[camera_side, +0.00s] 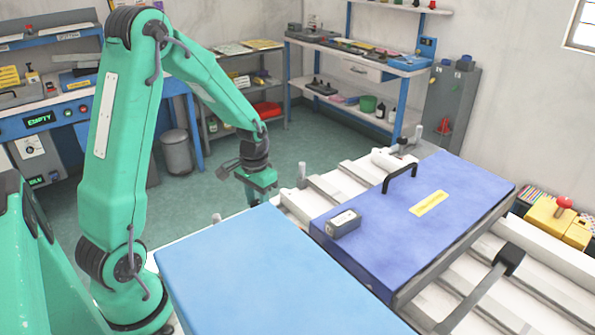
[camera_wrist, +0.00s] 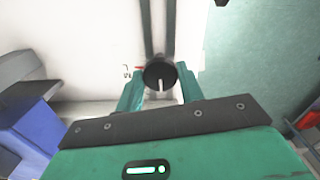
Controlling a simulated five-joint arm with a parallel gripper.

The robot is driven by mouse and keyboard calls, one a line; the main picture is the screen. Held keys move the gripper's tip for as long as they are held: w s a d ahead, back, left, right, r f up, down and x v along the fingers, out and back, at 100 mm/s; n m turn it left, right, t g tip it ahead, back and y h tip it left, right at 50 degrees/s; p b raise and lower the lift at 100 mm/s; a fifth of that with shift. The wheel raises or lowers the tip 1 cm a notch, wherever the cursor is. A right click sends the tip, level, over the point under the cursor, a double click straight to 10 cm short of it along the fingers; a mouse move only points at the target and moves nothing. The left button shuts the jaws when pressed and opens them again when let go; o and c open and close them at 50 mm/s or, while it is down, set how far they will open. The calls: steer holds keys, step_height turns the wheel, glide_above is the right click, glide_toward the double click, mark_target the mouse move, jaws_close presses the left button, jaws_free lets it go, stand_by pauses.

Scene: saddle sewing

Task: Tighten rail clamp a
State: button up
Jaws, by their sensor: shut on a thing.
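In the wrist view, my gripper (camera_wrist: 159,82) has its two green fingers on either side of a round black knob (camera_wrist: 160,71) with a white line, and is shut on it. The knob stands against a white surface, with small dark and red marks to its left that I cannot read. In the side view, my gripper (camera_side: 257,198) points down beside the left end of the white rails (camera_side: 325,188). Its fingertips and the knob are hidden there behind the light-blue block. I cannot read any label naming clamp a.
A light-blue block (camera_side: 265,265) stands close in front of my gripper. A darker blue slab (camera_side: 445,195) with a black handle (camera_side: 400,177) and a small grey box (camera_side: 344,222) lies on the rails. A long lever (camera_side: 480,292) is at the right front.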

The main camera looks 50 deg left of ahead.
steer(key=o, duration=1)
steer(key=shift+r, duration=0.1)
steer(key=shift+r, duration=3.8)
steer(key=shift+r, duration=0.1)
